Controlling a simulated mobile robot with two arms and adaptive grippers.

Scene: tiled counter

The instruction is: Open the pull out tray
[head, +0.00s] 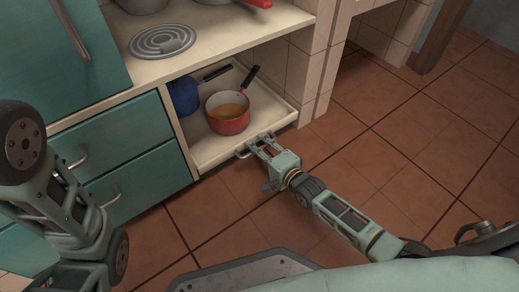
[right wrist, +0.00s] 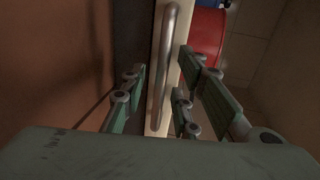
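The cream pull-out tray (head: 208,151) sits low in an open bay under the counter, its front edge roughly in line with the cabinet front. A metal bar handle (right wrist: 166,66) runs along its front and also shows in the head view (head: 241,154). My right gripper (head: 258,143) is at this handle. In the right wrist view, the fingers (right wrist: 160,92) stand apart with the handle between them, and I see no clear closing on it. My left arm shows at the left of the head view, but its gripper is out of view.
A red pot (head: 228,122) and a blue pan (head: 185,97) stand on the tray. Teal drawers (head: 140,185) with handles are to the left. A tiled wall (head: 300,75) borders the bay on the right. The tiled floor (head: 400,150) in front and right is clear.

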